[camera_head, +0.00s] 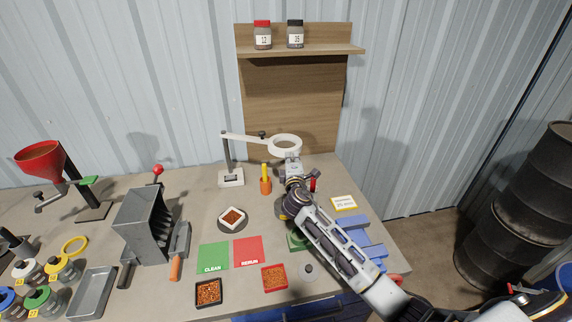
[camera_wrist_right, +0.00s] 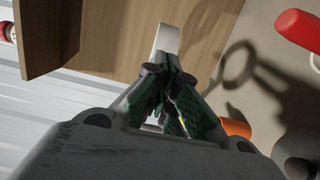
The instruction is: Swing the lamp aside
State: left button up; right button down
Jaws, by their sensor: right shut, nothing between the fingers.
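The lamp has a white ring head (camera_head: 285,141) on a pale horizontal arm (camera_head: 247,138), carried by a post on a white base (camera_head: 231,178). The ring reaches out to the right, in front of the wooden board. My right gripper (camera_head: 291,161) is at the ring's near edge, with its fingers shut and empty. In the right wrist view the closed fingertips (camera_wrist_right: 174,65) meet at a white piece, likely the lamp ring (camera_wrist_right: 167,38); I cannot tell whether they touch it. My left gripper is not in view.
An orange screwdriver-like tool (camera_head: 265,181) stands left of my right gripper. A shelf (camera_head: 300,50) with two jars is above. A dish (camera_head: 232,218), green and red mats (camera_head: 249,250), blue blocks (camera_head: 352,222) and a grey chute (camera_head: 142,225) occupy the table. Dark barrels (camera_head: 515,250) stand right.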

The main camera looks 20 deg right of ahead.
aim_at(300, 149)
jog(key=shift+n+y, duration=0.3)
jog(key=shift+y, duration=0.1)
jog(key=w+d, duration=0.5)
jog(key=shift+w, duration=0.1)
jog(key=shift+w+d+n+t+y, duration=0.15)
jog(key=shift+w+d+n+y, duration=0.1)
jog(key=shift+w+d+y, duration=0.25)
jog(key=shift+w+d+n+t+y, duration=0.15)
jog(key=shift+w+d+n+y, duration=0.15)
jog(key=shift+w, duration=0.25)
jog(key=shift+s+f, duration=0.1)
